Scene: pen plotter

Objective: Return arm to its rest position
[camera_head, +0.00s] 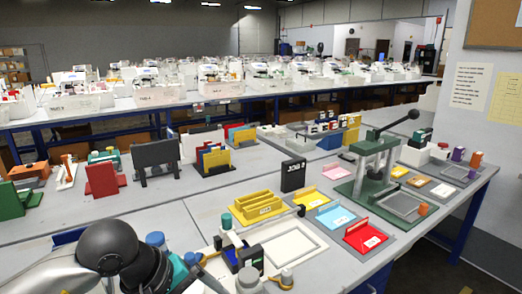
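My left arm (106,246) comes in at the lower left of the head view, with a pale link, a rounded black joint and dark and teal parts beyond it. The arm bends down toward the bottom edge. I can make out no gripper fingers on it. My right arm and gripper do not show. Close to the right of the arm stands a device with a white rectangular frame (292,251), perhaps the pen plotter. Dark blocks (249,257) stand at its left side. Whether the arm touches them I cannot tell.
A green lever press (374,160) stands at right. The grey tabletop (130,213) at left centre is mostly clear.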

